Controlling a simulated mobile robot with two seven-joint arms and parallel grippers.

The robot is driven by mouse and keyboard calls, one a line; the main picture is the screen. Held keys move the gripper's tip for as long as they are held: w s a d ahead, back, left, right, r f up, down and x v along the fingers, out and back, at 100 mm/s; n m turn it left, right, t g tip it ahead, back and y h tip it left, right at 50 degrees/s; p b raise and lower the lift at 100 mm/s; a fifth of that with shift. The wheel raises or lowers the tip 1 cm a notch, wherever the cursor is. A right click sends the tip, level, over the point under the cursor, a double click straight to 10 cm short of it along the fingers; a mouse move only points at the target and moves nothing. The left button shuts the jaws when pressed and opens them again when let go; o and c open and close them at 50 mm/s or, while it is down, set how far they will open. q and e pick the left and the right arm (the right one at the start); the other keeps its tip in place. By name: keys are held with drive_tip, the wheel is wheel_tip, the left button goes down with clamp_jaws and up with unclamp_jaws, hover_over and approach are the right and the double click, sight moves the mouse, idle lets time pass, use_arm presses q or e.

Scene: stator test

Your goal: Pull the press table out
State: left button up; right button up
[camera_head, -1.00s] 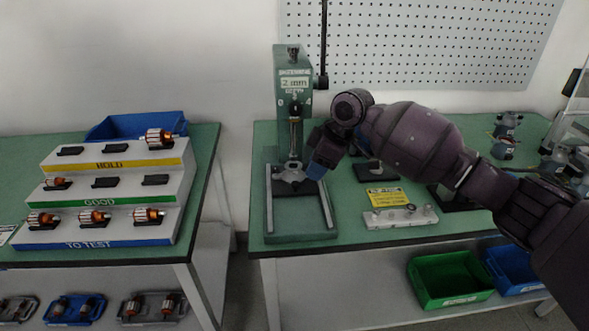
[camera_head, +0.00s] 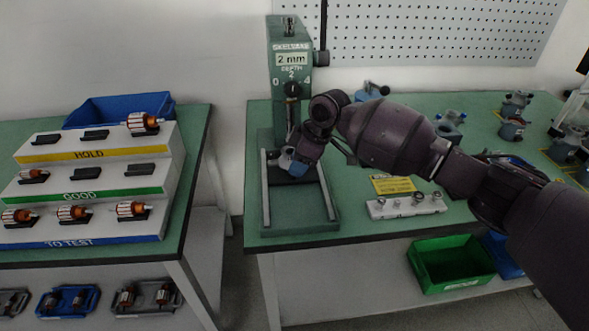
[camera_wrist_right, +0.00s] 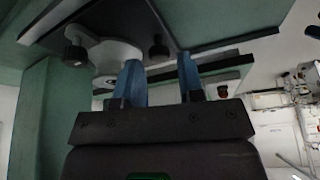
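My left gripper is not in view.
A white block with round parts (camera_head: 406,205) lies right of the press. A green bin (camera_head: 450,264) sits on the shelf below. At left, a stepped rack (camera_head: 90,190) holds several rotors. The front part between the rails is clear.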

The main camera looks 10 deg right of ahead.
drive_tip(key=shift+x, duration=1.25)
clamp_jaws()
